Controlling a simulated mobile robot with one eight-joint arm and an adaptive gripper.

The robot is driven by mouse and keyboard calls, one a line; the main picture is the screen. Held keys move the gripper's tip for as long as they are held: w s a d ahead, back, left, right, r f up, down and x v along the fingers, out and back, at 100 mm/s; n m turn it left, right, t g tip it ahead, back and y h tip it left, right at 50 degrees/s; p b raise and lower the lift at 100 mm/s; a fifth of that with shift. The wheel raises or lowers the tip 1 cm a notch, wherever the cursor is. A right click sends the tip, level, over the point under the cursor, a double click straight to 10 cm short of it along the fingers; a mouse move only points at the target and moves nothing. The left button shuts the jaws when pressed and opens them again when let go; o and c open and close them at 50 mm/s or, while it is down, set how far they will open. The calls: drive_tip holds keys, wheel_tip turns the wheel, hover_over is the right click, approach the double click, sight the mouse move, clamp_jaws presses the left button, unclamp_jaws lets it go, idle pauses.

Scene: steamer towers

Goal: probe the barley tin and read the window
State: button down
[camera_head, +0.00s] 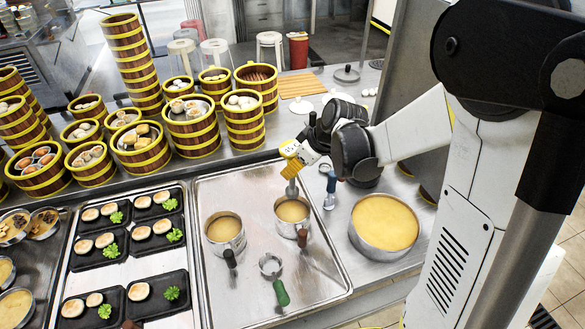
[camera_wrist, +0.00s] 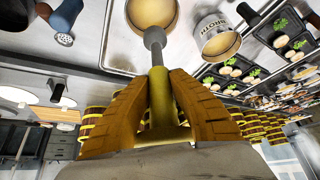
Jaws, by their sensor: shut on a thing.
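My gripper (camera_head: 290,160) is shut on a probe with a yellow grip (camera_wrist: 160,100) and a grey shaft (camera_wrist: 155,45). The probe points down over a round tin of pale tan contents (camera_head: 292,211); the same tin shows in the wrist view (camera_wrist: 135,12). I cannot tell whether the tip touches the contents. No label shows on this tin. A second similar tin (camera_head: 224,230) stands to its left; in the wrist view it (camera_wrist: 212,38) bears an upside-down label that seems to read BROTH. No lettering for barley and no readout window is legible.
Both tins stand on a metal tray (camera_head: 255,180) with a green-handled tool (camera_head: 280,292). A wide pan (camera_head: 384,222) is at the right and a blue-handled tool (camera_head: 330,188) lies nearby. Steamer towers (camera_head: 127,60) line the back. Black food trays (camera_head: 100,245) lie left.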

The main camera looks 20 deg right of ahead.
sight(292, 187)
drive_tip(key=shift+f+b, duration=2.3)
drive_tip(key=shift+f, duration=0.5)
wheel_tip(292, 187, down, 10)
drive_tip(key=b, duration=0.9)
idle(2.9)
drive_tip(key=shift+r, duration=0.1)
drive_tip(key=shift+r+p, duration=0.3)
drive_tip(key=shift+r, duration=0.05)
idle(0.4)
